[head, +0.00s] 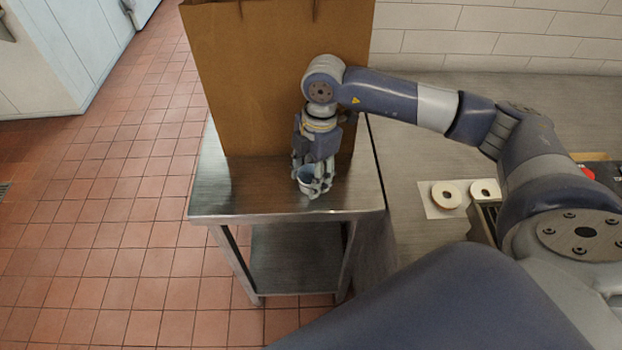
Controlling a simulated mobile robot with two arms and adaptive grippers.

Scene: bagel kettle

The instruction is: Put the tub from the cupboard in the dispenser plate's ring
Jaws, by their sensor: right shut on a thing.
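My right gripper (314,186) points down over the small steel table, in front of the brown bag. It is shut on a small pale tub (305,181), whose rim and bluish inside show between the fingers. The tub is low over the table's front part; I cannot tell whether it touches the top. The fingers hide part of it. I cannot make out the dispenser plate or its ring. My left gripper is not in view.
A tall brown paper bag (265,80) stands on the steel table (225,192). A white cabinet (60,50) stands at the upper left. The tiled floor at left is clear.

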